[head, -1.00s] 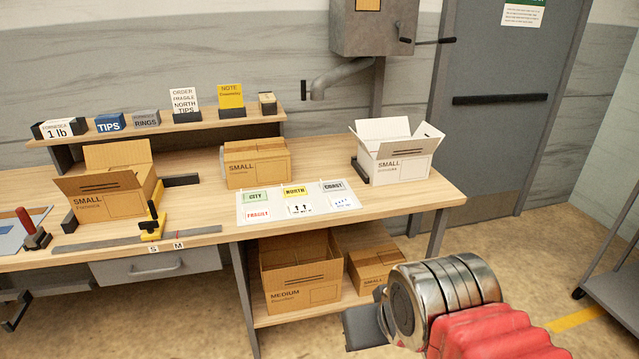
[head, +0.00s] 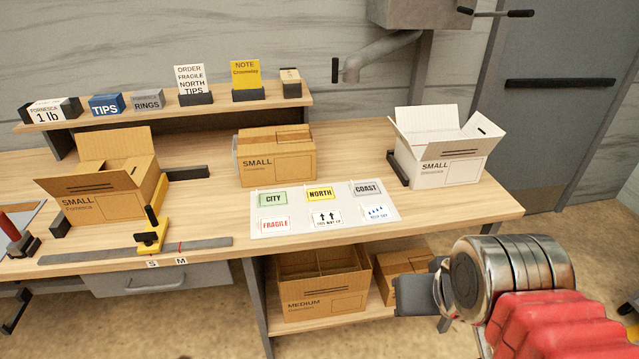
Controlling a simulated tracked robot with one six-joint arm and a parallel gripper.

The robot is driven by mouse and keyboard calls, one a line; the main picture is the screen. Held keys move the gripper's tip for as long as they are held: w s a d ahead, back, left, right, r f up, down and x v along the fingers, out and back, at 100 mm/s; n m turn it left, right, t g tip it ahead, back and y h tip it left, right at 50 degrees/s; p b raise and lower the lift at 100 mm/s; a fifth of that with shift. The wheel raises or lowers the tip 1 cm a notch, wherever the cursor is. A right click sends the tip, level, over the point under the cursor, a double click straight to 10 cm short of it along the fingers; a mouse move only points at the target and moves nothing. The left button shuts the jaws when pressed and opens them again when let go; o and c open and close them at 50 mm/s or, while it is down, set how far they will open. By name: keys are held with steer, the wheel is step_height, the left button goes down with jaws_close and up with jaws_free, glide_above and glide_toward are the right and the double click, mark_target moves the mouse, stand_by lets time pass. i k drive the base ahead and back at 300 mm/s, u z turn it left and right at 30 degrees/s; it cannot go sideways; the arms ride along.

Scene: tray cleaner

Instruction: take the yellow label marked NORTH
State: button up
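The yellow label marked NORTH (head: 320,194) lies in the middle of the back row on a pale label sheet (head: 294,229) on the workbench. The green CITY label (head: 272,199) is to its left and the grey COAST label (head: 367,188) to its right. The FRAGILE label (head: 275,224) and two labels with arrows form the front row. My gripper (head: 418,294) is at the lower right, in front of the bench and apart from the labels. Its dark end shows, but I cannot make out the fingers or a gap between them.
On the bench are an open SMALL box (head: 100,190) at left, a closed SMALL box (head: 275,160) behind the sheet and an open white box (head: 440,150) at right. A MEDIUM box (head: 320,303) stands on the lower shelf. The bench's front right is clear.

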mark_target(322, 194)
steer(key=u, duration=0.25)
steer(key=i, duration=0.7)
steer(key=u, duration=0.8)
steer(key=i, duration=0.55)
steer(key=u, duration=0.4)
